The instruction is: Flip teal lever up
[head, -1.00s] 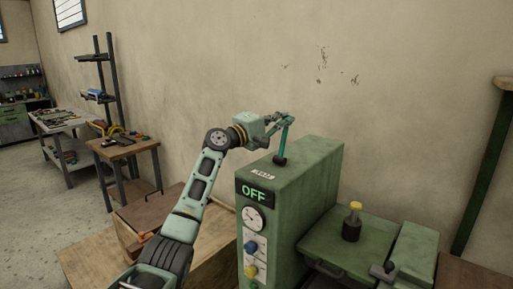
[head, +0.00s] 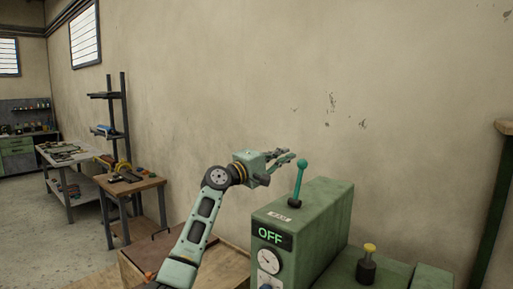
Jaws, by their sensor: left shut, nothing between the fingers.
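The teal lever (head: 299,182) stands nearly upright, tilted slightly right, on top of the green machine cabinet (head: 335,205). Its round teal knob is at the top and its dark base sits on the cabinet. The cabinet's front display (head: 270,236) reads OFF in green. My left gripper (head: 291,156) is just left of the lever's upper end, its fingers pointing right towards the knob. The fingers hold nothing. I cannot tell whether a fingertip touches the lever. My right gripper is not in view.
A round gauge (head: 268,261) is below the display. A yellow-topped dark knob (head: 368,262) stands on the lower green deck at right. A wooden bench (head: 135,184) and a dark shelf stand (head: 124,140) are at left. The wall behind is bare.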

